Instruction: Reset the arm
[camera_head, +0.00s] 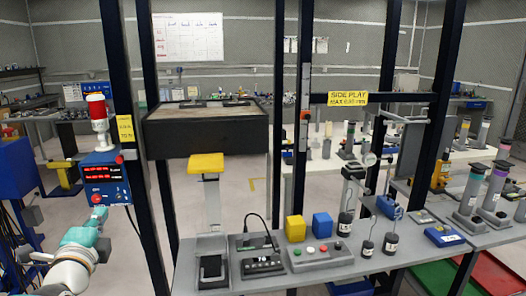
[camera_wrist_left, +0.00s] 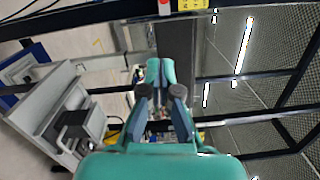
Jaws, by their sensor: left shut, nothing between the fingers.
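My left arm comes in from the lower left of the head view. Its teal left gripper (camera_head: 99,214) points up and away, just below a blue control box (camera_head: 104,178) with red displays. In the left wrist view the two teal fingertips of the left gripper (camera_wrist_left: 161,72) are together with nothing between them. I cannot tell whether the gripper touches the box or its post. My right gripper is in neither view.
A grey bench (camera_head: 225,272) holds a yellow-topped stand (camera_head: 206,165), a yellow block (camera_head: 295,228), a blue block (camera_head: 322,226), a button panel (camera_head: 318,255) and several weights. Dark upright posts (camera_head: 120,90) and a black beam (camera_head: 207,130) frame the space near my left arm.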

